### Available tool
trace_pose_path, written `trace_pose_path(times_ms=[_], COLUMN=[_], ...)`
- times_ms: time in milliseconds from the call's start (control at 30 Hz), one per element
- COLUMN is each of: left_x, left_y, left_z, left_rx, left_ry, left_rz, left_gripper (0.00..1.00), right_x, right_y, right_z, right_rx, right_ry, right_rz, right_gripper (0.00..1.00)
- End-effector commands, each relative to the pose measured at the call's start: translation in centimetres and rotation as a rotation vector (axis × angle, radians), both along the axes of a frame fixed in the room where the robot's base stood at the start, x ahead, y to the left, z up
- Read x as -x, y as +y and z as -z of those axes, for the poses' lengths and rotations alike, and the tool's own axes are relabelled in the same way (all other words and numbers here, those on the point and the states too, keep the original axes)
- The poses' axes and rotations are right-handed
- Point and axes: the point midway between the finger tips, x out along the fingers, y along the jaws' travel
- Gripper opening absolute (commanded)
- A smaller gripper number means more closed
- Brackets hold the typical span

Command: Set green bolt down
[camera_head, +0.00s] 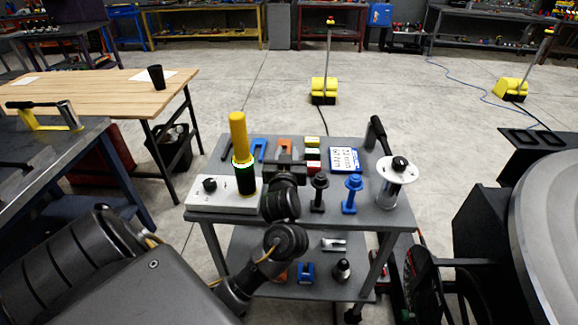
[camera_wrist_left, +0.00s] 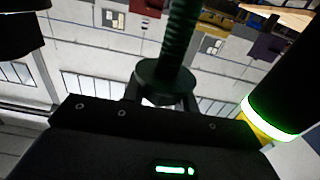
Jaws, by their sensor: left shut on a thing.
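The green bolt (camera_wrist_left: 177,45) shows in the left wrist view as a dark green threaded shaft with a round flange. My left gripper (camera_wrist_left: 160,101) is shut on it below the flange. In the head view my left gripper (camera_head: 286,166) is over the back half of the grey cart top (camera_head: 335,218), just right of the signal light. The bolt cannot be made out there, hidden by my wrist. Whether it touches the cart is unclear. A black bolt (camera_head: 318,192) and a blue bolt (camera_head: 353,194) stand upright to the right of my wrist. My right gripper is not in view.
A yellow and black signal light (camera_head: 240,140) with a lit green ring stands by the white control box (camera_head: 222,195), close to my gripper. Coloured brackets, small boxes and a blue-white label card (camera_head: 345,160) lie at the back. A clear-walled device (camera_head: 395,182) stands right.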

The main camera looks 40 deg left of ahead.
Motion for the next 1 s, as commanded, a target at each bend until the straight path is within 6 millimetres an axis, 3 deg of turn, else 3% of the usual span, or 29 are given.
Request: trace_pose_path(times_ms=[167, 433, 833, 867, 1000], left_x=[-0.3, -0.5, -0.5, -0.5, -0.5], left_y=[0.2, 0.3, 0.3, 0.2, 0.3], left_z=[0.4, 3.4, 3.9, 4.0, 3.9], left_rx=[-0.004, -0.004, -0.002, 0.0, 0.0], left_ry=[-0.002, -0.001, -0.002, 0.0, 0.0], left_rz=[0.0, 0.0, 0.0, 0.0, 0.0], left_gripper=[0.0, 0.0, 0.0, 0.33, 0.51], right_x=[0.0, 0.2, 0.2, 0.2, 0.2], right_y=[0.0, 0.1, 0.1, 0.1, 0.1], right_z=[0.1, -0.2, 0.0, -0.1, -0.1], right_rx=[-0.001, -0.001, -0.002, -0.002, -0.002], right_ry=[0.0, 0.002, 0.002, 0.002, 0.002], right_rz=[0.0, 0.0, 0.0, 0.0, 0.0], right_gripper=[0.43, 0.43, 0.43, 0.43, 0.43])
